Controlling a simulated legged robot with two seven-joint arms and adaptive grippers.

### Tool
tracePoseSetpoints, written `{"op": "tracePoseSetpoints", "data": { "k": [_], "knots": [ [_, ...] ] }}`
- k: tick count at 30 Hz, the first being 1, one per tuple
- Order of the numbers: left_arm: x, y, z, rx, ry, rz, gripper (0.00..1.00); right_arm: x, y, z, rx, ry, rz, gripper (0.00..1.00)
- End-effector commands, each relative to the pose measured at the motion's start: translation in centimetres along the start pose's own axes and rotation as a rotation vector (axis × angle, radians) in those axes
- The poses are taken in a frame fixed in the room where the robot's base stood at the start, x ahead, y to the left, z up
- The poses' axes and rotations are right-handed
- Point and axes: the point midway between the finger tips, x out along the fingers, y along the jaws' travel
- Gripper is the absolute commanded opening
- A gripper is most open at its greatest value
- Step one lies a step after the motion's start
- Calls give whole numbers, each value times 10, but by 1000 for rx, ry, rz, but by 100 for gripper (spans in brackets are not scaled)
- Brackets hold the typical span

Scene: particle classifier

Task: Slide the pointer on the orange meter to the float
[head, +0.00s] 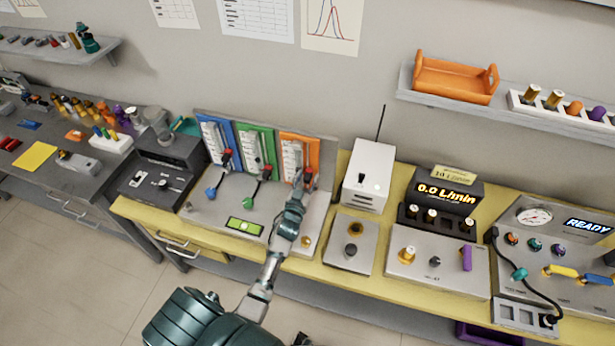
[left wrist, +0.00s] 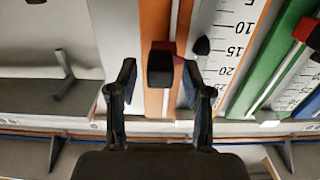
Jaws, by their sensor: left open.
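The orange meter (head: 299,150) stands upright at the right end of a row with a blue and a green meter. In the left wrist view, its orange panel (left wrist: 156,20) carries a white scale (left wrist: 232,50). A small black wedge (left wrist: 202,46), pointer-like, sits on the scale near the 15 mark. A red-and-black block (left wrist: 161,66) stands out from the panel. A small magenta piece shows beside the block; I cannot tell whether it is the float. My left gripper (head: 298,182) is at the meter's lower part; its open fingers (left wrist: 160,84) lie either side of the block in view.
The green meter (head: 257,143) and blue meter (head: 216,138) stand left of the orange one. A white box with an antenna (head: 370,173) stands close on the right. A green display (head: 245,226) lies in front. My right gripper is out of view.

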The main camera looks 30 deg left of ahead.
Motion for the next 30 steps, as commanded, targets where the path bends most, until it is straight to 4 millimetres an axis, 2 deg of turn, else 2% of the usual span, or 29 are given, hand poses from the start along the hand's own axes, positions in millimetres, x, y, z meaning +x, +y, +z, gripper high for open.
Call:
{"op": "tracePoseSetpoints", "data": {
  "k": [3,11,12,18,30],
  "knots": [
    [7,0,0,1,1,0,50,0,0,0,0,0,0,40],
    [9,0,0,1,1,0,50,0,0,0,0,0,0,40],
    [9,0,0,1,1,0,48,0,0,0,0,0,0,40],
    [9,0,0,0,1,0,0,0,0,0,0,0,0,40],
    [9,0,5,0,0,1,0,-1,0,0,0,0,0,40]
  ]
}}
